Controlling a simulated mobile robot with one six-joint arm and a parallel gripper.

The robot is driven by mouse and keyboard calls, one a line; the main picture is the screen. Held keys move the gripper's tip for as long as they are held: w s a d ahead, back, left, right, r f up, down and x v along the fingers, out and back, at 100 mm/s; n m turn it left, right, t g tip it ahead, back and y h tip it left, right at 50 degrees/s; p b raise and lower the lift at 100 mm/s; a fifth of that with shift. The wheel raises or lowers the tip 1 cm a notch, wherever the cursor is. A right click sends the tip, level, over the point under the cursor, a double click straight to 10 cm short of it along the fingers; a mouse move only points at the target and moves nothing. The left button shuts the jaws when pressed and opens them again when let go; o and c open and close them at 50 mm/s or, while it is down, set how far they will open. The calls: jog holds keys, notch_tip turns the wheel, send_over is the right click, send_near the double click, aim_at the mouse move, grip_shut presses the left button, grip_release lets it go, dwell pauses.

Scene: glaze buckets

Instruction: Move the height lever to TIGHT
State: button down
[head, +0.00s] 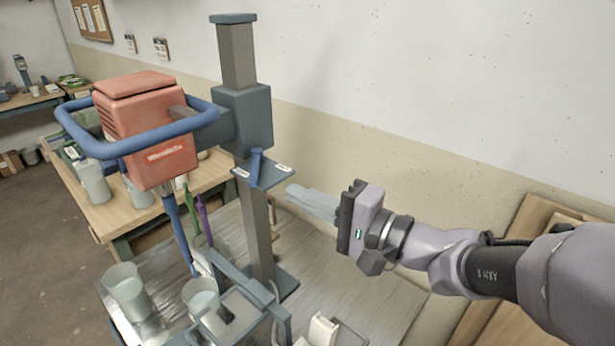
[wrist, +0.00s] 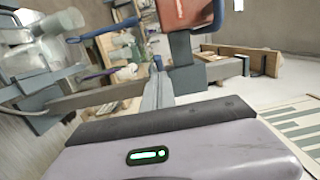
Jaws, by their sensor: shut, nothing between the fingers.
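The height lever (head: 256,166) is a short blue handle. It stands up from a grey-blue plate on the mixer's column (head: 238,55) in the head view. The plate (head: 268,176) has a small white label near each end; I cannot read either. The lever stands nearer the left label than the right one. My gripper (head: 291,190) is shut and empty. Its pale fingers point left, with the tips just right of the plate and apart from the lever. In the wrist view the shut fingers (wrist: 157,64) point away from the camera, towards the mixer.
The red mixer head (head: 148,130) with its blue ring guard (head: 130,145) hangs left of the column. Below are a clear bucket (head: 128,290) and another container (head: 203,300) on the metal bench. A wooden table (head: 105,220) stands behind.

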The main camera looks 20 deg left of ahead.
jog(key=s+d, duration=0.1)
jog(key=s, duration=0.1)
jog(key=s+d, duration=0.1)
jog(key=d, duration=0.1)
jog(key=shift+s+d, duration=0.2)
jog(key=shift+s, duration=0.15)
jog(key=s+d+f+g+h, duration=0.2)
jog(key=s+d+f+h, duration=0.5)
jog(key=s+d, duration=0.25)
jog(key=s+d+f+m+t+h, duration=0.1)
jog(key=d+h, duration=0.7)
jog(key=d, duration=0.9)
notch_tip(320, 180, down, 2)
jog(key=m+t, duration=0.1)
jog(key=t, duration=0.2)
jog(key=shift+d+t+h, duration=0.2)
jog(key=shift+t+h, duration=0.1)
jog(key=shift+h, duration=0.1)
jog(key=shift+s, duration=0.1)
